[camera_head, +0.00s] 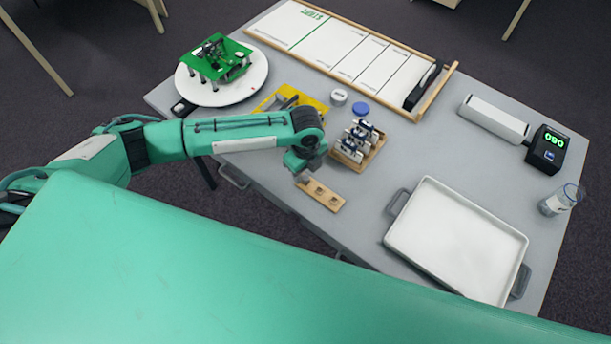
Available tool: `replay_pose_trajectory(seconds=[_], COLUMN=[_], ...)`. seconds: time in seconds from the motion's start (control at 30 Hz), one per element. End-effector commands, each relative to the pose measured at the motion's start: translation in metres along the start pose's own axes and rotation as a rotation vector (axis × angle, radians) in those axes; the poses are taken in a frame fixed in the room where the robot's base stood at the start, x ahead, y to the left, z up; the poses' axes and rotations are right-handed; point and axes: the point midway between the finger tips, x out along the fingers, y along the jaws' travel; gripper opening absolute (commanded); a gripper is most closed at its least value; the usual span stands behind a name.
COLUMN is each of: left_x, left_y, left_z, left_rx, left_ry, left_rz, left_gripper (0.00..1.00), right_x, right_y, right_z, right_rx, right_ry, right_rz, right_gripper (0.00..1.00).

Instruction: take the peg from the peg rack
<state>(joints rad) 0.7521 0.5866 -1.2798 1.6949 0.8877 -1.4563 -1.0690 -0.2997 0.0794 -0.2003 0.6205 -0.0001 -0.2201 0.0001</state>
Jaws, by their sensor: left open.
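A small wooden strip (329,199), which looks like the peg rack, lies on the grey table near its front edge. Two small brownish spots show on its top; they may be pegs or holes, too small to tell. My left gripper (302,179) is over the strip's left end, pointing down, with its jaws open. The gripper and wrist hide that end, so I cannot tell whether a peg stands between the fingers or whether they touch the strip. My right gripper is not in view.
Right behind the strip stands a wooden holder (345,158) with several blue-and-white pieces. A white tray (460,240) lies to the right. A yellow piece (314,103), a white round lid (338,97) and a blue lid (361,109) lie behind. A green board (215,58) sits at back left.

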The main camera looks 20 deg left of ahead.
Motion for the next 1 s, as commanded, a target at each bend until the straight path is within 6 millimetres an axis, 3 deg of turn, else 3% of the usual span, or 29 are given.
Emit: replay_pose_trajectory(seconds=[0.2,0.43,0.67,1.0], left_x=[0.022,0.024,0.024,0.023], left_y=[0.001,0.0,0.0,0.0], left_z=[0.0,0.0,0.0,0.0], left_rx=[0.0,0.0,0.0,0.0], left_ry=[0.0,-0.001,-0.001,-0.001], left_rz=[0.001,-0.001,-0.001,-0.001], left_gripper=[0.46,0.46,0.01,0.0], right_x=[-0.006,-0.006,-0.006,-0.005], right_y=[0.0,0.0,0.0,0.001], right_z=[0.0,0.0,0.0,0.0], right_rx=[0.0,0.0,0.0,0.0], right_ry=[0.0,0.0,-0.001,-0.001], right_rz=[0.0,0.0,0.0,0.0], right_gripper=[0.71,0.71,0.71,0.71])
